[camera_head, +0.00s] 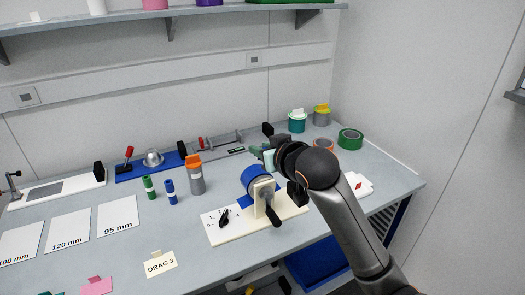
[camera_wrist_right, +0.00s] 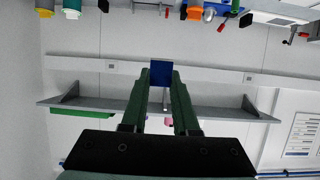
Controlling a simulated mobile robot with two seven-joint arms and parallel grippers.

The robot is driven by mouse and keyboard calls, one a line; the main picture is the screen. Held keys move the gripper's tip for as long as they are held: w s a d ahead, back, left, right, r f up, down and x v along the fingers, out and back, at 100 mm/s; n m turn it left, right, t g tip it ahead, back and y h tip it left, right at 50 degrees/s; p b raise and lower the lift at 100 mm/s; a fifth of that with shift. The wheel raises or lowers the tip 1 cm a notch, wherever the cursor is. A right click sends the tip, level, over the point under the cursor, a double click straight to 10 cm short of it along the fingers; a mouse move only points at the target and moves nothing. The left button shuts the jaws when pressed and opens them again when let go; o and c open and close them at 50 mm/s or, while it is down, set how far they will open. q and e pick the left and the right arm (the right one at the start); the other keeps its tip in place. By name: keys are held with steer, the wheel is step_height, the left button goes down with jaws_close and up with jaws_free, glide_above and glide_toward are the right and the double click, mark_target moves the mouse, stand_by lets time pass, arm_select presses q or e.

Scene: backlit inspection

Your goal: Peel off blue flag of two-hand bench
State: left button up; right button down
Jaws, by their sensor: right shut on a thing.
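The two-hand bench (camera_head: 222,236) is a white base on the table with a blue roll (camera_head: 254,176) on an upright holder and a dark handle (camera_head: 272,216). A blue patch shows at the foot of the roll. My right gripper (camera_head: 262,154) is above and just right of the roll, its arm coming from the lower right. In the right wrist view its green fingers are shut on a small blue flag (camera_wrist_right: 161,74) at their tips. The flag is hard to make out in the head view. My left gripper is not in view.
An orange-topped grey bottle (camera_head: 196,176) and two small cylinders stand left of the bench. Size sheets (camera_head: 118,215) and a DRAG 3 card (camera_head: 160,264) lie at left and front. Tape rolls (camera_head: 350,138) and jars (camera_head: 297,122) are at the back right. A shelf runs above.

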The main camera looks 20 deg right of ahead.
steer(key=shift+r, duration=0.8)
steer(key=shift+r, duration=0.1)
stand_by(0.4)
